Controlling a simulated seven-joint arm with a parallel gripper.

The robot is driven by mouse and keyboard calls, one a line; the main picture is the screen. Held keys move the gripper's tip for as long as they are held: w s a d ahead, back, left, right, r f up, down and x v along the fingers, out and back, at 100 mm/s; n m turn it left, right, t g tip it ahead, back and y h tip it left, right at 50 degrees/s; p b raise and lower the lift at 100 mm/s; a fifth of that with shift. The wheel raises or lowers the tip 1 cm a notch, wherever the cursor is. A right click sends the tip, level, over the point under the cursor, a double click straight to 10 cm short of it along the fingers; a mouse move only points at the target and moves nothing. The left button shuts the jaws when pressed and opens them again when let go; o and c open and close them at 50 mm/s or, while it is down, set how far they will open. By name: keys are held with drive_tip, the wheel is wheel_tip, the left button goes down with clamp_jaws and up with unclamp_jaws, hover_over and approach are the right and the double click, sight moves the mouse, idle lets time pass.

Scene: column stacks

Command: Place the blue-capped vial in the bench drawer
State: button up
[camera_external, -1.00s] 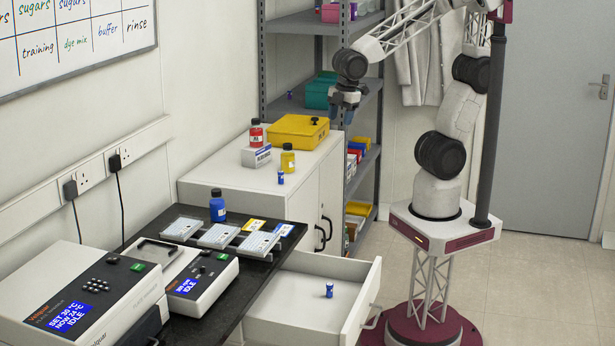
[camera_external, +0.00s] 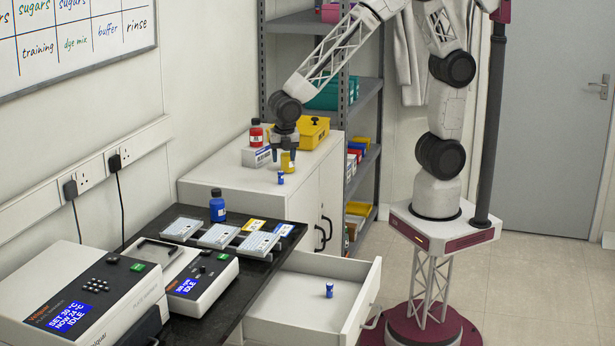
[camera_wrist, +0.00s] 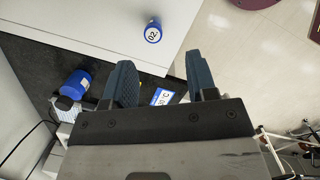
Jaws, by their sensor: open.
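A small blue-capped vial (camera_external: 281,178) stands on the white cabinet top near its front edge. In the wrist view a blue-capped vial marked 02 (camera_wrist: 153,30) stands on a white surface, seen from above and beyond the fingers; it appears to be this one. A second small blue vial (camera_external: 329,290) stands in the open bench drawer (camera_external: 285,322).
On the black bench stand a blue bottle (camera_external: 217,207), several plates and two instruments. Most of the drawer floor is clear.

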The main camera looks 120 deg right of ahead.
sight(281, 172)
drive_tip(key=shift+w+d+f, duration=0.2)
drive_tip(key=shift+w+f, duration=0.1)
drive_tip(key=shift+f, duration=0.1)
drive_tip(key=shift+d+f, duration=0.2)
drive_tip(key=shift+f, duration=1.05)
drive_tip(key=shift+f, duration=0.1)
drive_tip(key=shift+s+d+f, duration=0.1)
drive_tip(key=shift+d+f, duration=0.15)
drive_tip(key=shift+f, duration=1)
drive_tip(key=shift+d+f, duration=0.25)
drive_tip(key=shift+f, duration=0.95)
clamp_jaws()
